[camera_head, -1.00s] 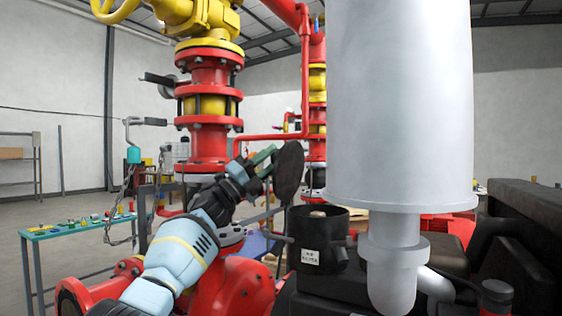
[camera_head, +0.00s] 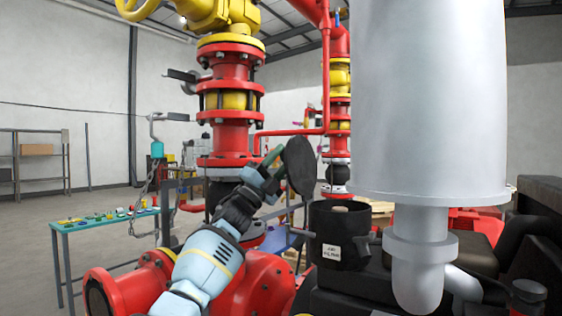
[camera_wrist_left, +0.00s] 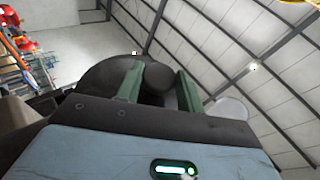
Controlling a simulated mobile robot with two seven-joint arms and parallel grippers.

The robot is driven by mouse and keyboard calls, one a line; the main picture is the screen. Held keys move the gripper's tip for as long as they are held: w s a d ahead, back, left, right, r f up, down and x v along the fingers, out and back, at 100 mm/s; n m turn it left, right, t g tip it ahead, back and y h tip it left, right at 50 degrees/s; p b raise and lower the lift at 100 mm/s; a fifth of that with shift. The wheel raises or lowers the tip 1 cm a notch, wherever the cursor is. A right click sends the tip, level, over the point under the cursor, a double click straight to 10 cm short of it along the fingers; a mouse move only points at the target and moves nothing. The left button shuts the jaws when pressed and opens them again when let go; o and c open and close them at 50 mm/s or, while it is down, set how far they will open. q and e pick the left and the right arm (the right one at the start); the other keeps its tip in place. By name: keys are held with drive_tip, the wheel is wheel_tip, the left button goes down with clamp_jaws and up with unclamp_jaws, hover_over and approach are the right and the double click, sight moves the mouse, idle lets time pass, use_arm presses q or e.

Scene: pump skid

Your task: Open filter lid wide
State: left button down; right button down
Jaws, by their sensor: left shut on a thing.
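The filter lid (camera_head: 300,167) is a dark round disc, tilted up steeply at the left of the black filter housing (camera_head: 340,236). The housing is a short cylinder with a white label, its top uncovered and a pale tan top showing inside. My left gripper (camera_head: 271,162) is at the left side of the lid. In the left wrist view, its green fingers (camera_wrist_left: 158,82) are shut on a dark rounded part of the lid, with the lid's disc (camera_wrist_left: 100,74) behind. The exact grip contact is partly hidden. My right gripper is not in view.
A large grey cylinder (camera_head: 428,100) with a bent pipe stands close at the right of the housing. A red and yellow valve column (camera_head: 230,105) rises behind my left arm. A teal table (camera_head: 90,222) with small parts is at the left.

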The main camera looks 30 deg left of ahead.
use_arm(q)
drive_tip(key=shift+r, duration=0.15)
drive_tip(key=c, duration=0.9)
unclamp_jaws()
drive_tip(key=shift+f, duration=0.2)
drive_tip(key=v, duration=0.7)
drive_tip(key=shift+s+b, duration=0.3)
drive_tip(key=shift+b, duration=0.1)
drive_tip(key=shift+a+f, duration=0.15)
